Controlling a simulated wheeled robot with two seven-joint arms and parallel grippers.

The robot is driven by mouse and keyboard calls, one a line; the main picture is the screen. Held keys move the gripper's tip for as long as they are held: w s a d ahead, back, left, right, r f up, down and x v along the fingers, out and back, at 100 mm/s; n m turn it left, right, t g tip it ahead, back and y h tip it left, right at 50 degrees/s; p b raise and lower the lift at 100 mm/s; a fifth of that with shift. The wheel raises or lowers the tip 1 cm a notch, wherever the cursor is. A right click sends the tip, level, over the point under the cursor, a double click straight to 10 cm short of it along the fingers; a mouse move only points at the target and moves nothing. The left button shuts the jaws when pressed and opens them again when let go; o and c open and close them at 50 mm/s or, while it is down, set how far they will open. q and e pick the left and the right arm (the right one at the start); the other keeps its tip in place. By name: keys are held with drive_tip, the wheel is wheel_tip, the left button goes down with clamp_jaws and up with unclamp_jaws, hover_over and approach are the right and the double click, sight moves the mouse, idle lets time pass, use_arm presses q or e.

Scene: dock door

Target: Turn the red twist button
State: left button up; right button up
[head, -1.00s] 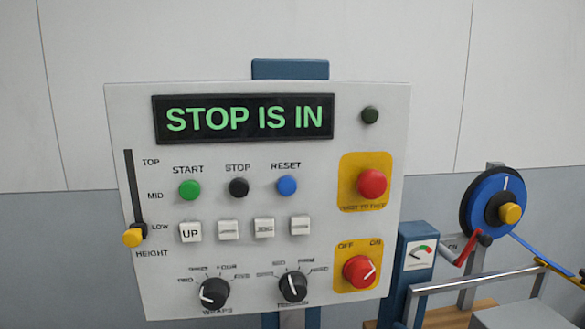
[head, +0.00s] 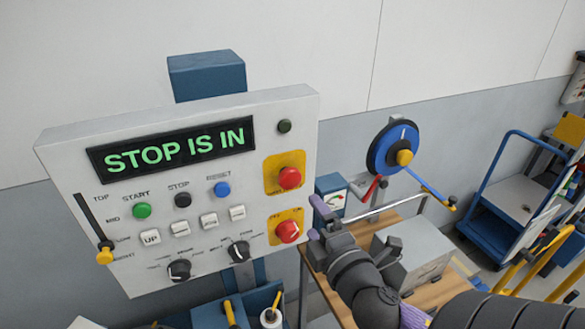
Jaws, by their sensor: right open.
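The upright panel (head: 72,168) carries a lit display (head: 172,149) reading "STOP IS IN". The red twist button (head: 289,177) is a round mushroom cap on the upper yellow plate at the panel's right. A red OFF/ON knob (head: 288,231) with a white mark sits on the lower yellow plate. My right gripper (head: 316,220) is open and empty. Its purple-tipped fingers point at the panel's right edge, just right of the red knob and below right of the twist button. I cannot tell how far in front of the panel they are. My left gripper is not in view.
Green, black and blue buttons, white keys, two black dials and a yellow-tipped slider (head: 104,254) share the panel. Right of it are a gauge box (head: 333,196), a blue wheel (head: 384,153), a metal bar and a grey box (head: 420,248) on a wooden table. A blue cart (head: 492,222) stands farther right.

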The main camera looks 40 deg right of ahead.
sight(292, 183)
drive_tip(key=w, duration=0.2)
drive_tip(key=w+d+r+p, duration=0.1)
drive_tip(key=w, duration=0.2)
drive_tip(key=w+d+r, duration=0.1)
drive_tip(key=w, duration=0.2)
drive_tip(key=shift+w+d+p, duration=0.15)
drive_tip(key=shift+p, duration=0.15)
drive_tip(key=shift+w+d+f, duration=0.1)
drive_tip(key=shift+w+d, duration=0.1)
drive_tip(key=shift+w, duration=0.4)
drive_tip(key=c, duration=1.3)
drive_tip(key=shift+o, duration=0.2)
